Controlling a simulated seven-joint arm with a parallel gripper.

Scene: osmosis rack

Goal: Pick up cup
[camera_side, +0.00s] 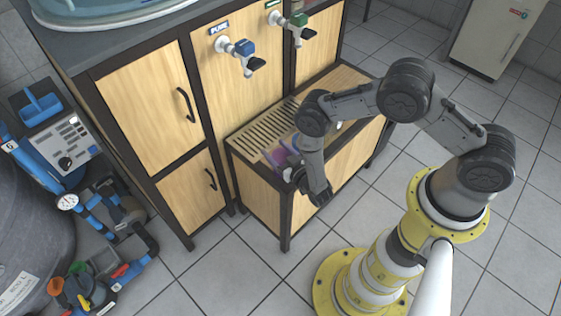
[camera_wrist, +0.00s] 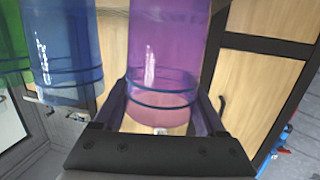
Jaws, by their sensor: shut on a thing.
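A translucent purple cup (camera_wrist: 168,50) fills the upper middle of the wrist view, with dark rings around its narrower part. My gripper (camera_wrist: 162,105) has one finger on each side of that ringed part and is shut on the cup. In the side view the purple cup (camera_side: 279,158) shows at the near left end of the slatted wooden bench, partly hidden by my gripper (camera_side: 290,170). I cannot tell whether the cup still touches the bench.
A blue cup (camera_wrist: 64,50) and a green cup (camera_wrist: 12,45) stand close to the left in the wrist view. The slatted bench (camera_side: 262,128) lies below a blue tap (camera_side: 243,50) and a green tap (camera_side: 297,22) on the wooden cabinet (camera_side: 150,90). Open tiled floor lies in front.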

